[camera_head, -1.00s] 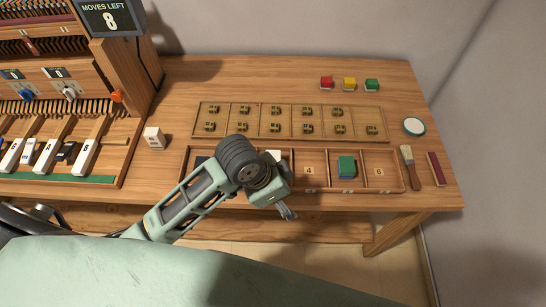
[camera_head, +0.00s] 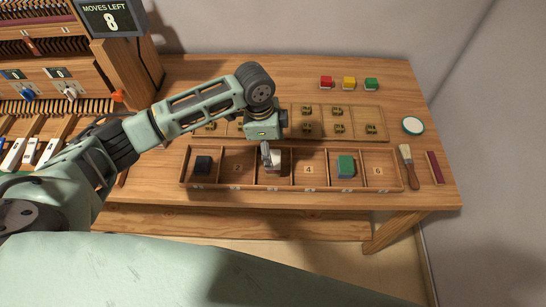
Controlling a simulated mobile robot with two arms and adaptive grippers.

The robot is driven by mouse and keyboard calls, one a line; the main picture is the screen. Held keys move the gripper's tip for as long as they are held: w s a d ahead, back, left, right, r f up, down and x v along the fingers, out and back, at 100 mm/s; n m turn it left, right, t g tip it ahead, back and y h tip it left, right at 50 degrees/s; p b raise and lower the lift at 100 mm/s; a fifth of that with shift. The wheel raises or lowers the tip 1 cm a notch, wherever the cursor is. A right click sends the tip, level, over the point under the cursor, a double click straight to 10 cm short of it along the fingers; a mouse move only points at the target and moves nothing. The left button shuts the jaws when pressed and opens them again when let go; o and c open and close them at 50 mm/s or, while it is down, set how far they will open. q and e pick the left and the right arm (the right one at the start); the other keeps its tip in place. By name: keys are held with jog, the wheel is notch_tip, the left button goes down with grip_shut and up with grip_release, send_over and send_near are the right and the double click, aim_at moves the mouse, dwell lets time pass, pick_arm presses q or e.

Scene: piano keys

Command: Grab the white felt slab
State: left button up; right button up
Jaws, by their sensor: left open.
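My right gripper is not in view.
A black slab (camera_head: 202,165) sits in the first compartment and a green slab (camera_head: 346,166) in the fifth. A tray of brass parts (camera_head: 338,112) lies behind. A brush (camera_head: 409,167) and a dark red bar (camera_head: 435,168) lie to the right.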

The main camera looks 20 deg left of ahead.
aim_at(273, 158)
pick_arm(q)
jog(key=shift+w+d+f+p, duration=0.15)
jog(key=shift+d+f+p, duration=0.1)
jog(key=shift+f, duration=0.75)
jog(key=shift+w+d+f+p, duration=0.1)
jog(key=shift+f+p, duration=0.1)
jog(key=shift+f, duration=0.75)
jog(key=shift+c, duration=0.4)
jog(key=c, duration=0.9)
jog(key=shift+r, duration=0.1)
